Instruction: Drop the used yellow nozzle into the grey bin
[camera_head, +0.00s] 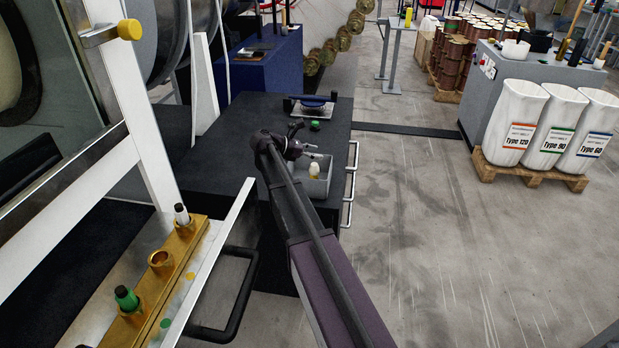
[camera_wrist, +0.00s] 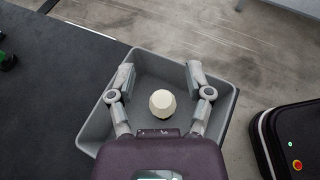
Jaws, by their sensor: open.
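The grey bin (camera_head: 325,187) sits on the dark bench top near its right edge and fills the middle of the wrist view (camera_wrist: 92,125). A pale cream nozzle (camera_wrist: 162,103) with a yellowish side shows inside the bin's outline, also in the head view (camera_head: 314,170). I cannot tell if it touches the bin floor. My gripper (camera_wrist: 161,70) is above the bin with its fingers spread wide. The nozzle appears between the fingers, apart from both. In the head view my gripper (camera_head: 306,150) is partly hidden by my wrist.
A green-topped piece (camera_head: 315,125) and a tray with a blue-handled item (camera_head: 314,106) lie behind the bin. A brass rack (camera_head: 190,238) at the lower left holds green and white pieces, with one open socket (camera_head: 160,261). Handles (camera_head: 350,185) stick out from the bench's right side.

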